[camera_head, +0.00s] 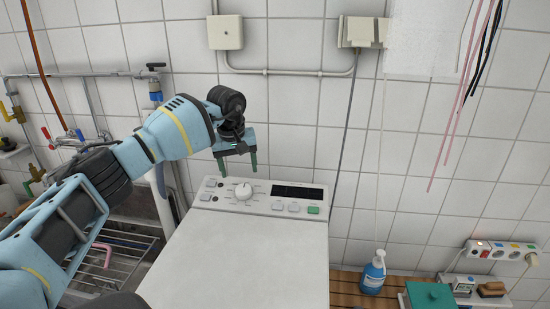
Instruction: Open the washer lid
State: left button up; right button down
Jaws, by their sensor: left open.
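The washer is a white top-loader in the middle of the head view. Its flat white lid (245,262) lies closed, running toward the bottom edge. Behind the lid is the control panel (262,197) with a round knob, a dark display and several buttons. My left gripper (238,172) reaches in from the left and hangs above the back of the panel, fingers pointing down. Its two greenish fingers are apart with nothing between them. The gripper looks clear of the lid. My right gripper is not in view.
A sink with a wire rack (122,250) and taps stands to the left, partly behind my arm. A blue soap bottle (373,272) stands on a wooden surface to the right. A green box (430,296) and a power strip (502,251) are at the far right. The tiled wall is close behind.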

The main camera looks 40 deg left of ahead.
aim_at(212, 260)
jog(key=k+l, duration=0.55)
jog(key=l, duration=0.2)
jog(key=k+l, duration=0.6)
jog(key=l, duration=0.1)
